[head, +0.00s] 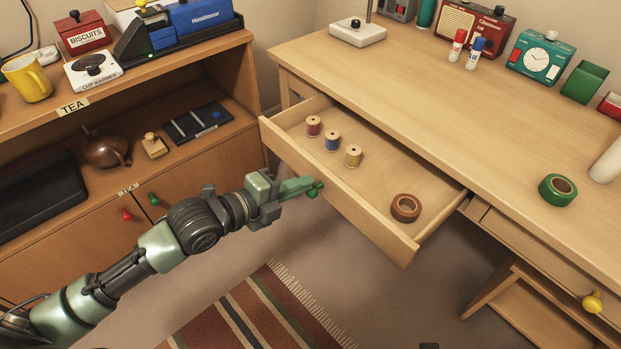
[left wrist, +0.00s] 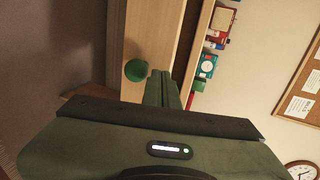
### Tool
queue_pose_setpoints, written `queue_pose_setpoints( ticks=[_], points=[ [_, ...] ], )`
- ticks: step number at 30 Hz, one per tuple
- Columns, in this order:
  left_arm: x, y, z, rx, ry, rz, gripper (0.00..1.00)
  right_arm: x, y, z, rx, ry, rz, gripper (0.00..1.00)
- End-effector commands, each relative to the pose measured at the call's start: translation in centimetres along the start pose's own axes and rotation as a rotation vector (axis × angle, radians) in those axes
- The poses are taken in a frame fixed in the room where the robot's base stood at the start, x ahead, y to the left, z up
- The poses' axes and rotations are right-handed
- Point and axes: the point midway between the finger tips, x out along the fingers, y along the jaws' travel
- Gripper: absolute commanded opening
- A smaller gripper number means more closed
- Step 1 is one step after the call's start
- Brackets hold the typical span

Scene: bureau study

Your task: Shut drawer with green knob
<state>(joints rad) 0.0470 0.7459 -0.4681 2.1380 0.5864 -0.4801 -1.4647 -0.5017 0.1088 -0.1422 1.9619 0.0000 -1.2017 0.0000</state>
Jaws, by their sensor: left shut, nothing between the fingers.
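The desk drawer (head: 372,220) stands pulled out from under the desk top. Its green knob (head: 319,188) is on the front panel and also shows in the left wrist view (left wrist: 137,71). The drawer holds three thread spools and a roll of brown tape (head: 405,208). My left gripper (head: 309,184) is shut and empty, its fingertips right by the knob at the drawer front. In the left wrist view the closed fingers (left wrist: 163,89) lie just right of the knob. I cannot tell whether they touch the front.
Another desk drawer with a yellow knob (head: 593,302) is at the lower right. A wooden cabinet (head: 190,170) with red and green door knobs stands at the left. A striped rug (head: 255,315) lies on the floor. Green tape (head: 557,190) lies on the desk.

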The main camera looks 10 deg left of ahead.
Motion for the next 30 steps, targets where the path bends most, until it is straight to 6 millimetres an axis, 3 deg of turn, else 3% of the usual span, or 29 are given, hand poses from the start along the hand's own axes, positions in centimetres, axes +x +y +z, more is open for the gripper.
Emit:
queue_pose_setpoints(
  ticks=[6,23,30],
  points=[
    [2.3,-0.8,0.0,0.000,-0.001,-0.002,0.00,-0.6,0.0,-0.2,0.001,0.003,0.001,0.79],
    [3.0,-1.1,0.0,0.001,0.000,-0.001,0.00,-0.8,0.0,-0.3,0.001,0.005,0.000,0.79],
    [6.1,-2.3,0.1,0.003,0.000,-0.004,0.00,-0.1,0.0,0.2,0.000,-0.002,0.000,0.79]
  ],
)
